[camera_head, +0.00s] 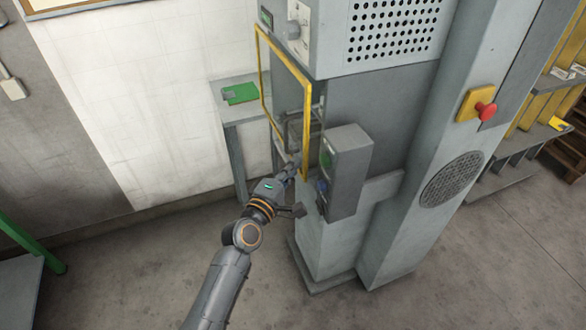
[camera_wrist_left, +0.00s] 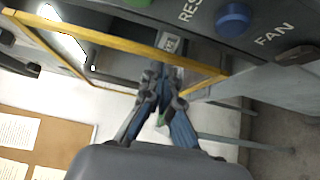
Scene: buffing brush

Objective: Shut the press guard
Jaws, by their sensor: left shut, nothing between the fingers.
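The press guard, a yellow-framed panel (camera_head: 282,66), stands upright at the left side of the grey press (camera_head: 372,105). In the left wrist view its yellow frame (camera_wrist_left: 110,43) crosses the upper part of the picture. My left gripper (camera_head: 291,170) is at the guard's lower edge, near its lower right corner. In the left wrist view the fingers (camera_wrist_left: 162,80) are together and empty, overlapping the yellow frame; I cannot tell whether they touch it. My right gripper is not in view.
A grey control box (camera_head: 346,165) with a blue button (camera_wrist_left: 232,17) juts out close to my left gripper. A side table (camera_head: 232,112) with a green item (camera_head: 240,94) stands behind the guard. A red stop button (camera_head: 486,111) is on the column.

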